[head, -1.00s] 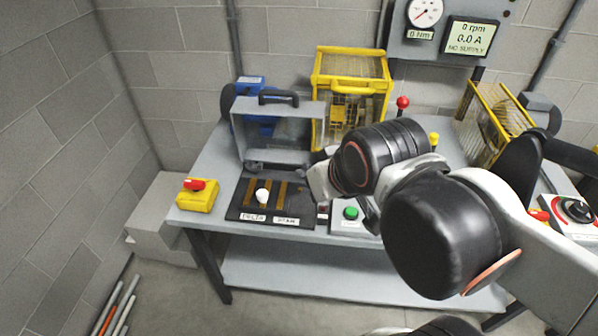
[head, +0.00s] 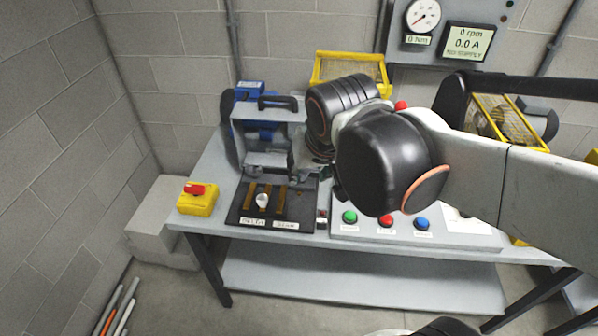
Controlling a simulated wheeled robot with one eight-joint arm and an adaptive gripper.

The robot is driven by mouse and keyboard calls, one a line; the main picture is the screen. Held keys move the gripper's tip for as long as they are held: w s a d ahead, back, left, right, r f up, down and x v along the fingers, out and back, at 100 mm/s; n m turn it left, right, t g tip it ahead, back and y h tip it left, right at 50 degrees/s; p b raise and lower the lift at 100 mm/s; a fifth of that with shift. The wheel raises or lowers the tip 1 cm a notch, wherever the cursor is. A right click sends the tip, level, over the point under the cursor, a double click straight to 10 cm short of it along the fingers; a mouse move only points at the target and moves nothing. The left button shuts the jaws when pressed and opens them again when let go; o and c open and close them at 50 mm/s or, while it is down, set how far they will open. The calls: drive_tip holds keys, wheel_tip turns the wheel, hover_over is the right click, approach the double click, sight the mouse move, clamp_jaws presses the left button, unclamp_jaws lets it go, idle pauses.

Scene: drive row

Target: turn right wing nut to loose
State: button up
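No wing nut can be made out in the head view. A grey box-like cover with a dark handle (head: 262,122) stands in front of the blue motor (head: 243,92) at the back left of the bench. My gripper (head: 305,158) is at the right side of this cover, mostly hidden behind my own black wrist. Its fingers are too hidden to tell open from shut, and I cannot tell whether it touches the cover. A black board with brass strips (head: 244,212) lies in front of the cover, with a white knob-like piece (head: 262,200) on it.
A yellow box with a red switch (head: 197,198) sits at the bench's left end. Green (head: 349,217), red (head: 386,221) and blue (head: 422,223) buttons line the front panel. A yellow guard (head: 350,66) stands behind my arm.

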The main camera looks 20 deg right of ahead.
drive_tip(key=w+d+f+m+g+h+p, duration=0.1)
drive_tip(key=w+f+m, duration=0.1)
drive_tip(key=w, duration=0.4)
drive_tip(key=w+f+m+g+h+p, duration=0.1)
drive_tip(key=w+m, duration=0.2)
drive_tip(key=w, duration=0.2)
drive_tip(key=m+g+h+p, duration=0.1)
drive_tip(key=m+g, duration=0.1)
drive_tip(key=m, duration=0.2)
approach(303, 176)
drive_tip(key=b+x, duration=0.1)
drive_tip(key=x, duration=0.2)
drive_tip(key=b+x, duration=0.1)
drive_tip(key=x, duration=0.2)
drive_tip(key=w+a+b+x, duration=0.1)
drive_tip(key=b+x, duration=0.1)
drive_tip(key=x, duration=0.1)
drive_tip(key=shift+f, duration=0.1)
drive_tip(key=shift+c, duration=0.2)
clamp_jaws()
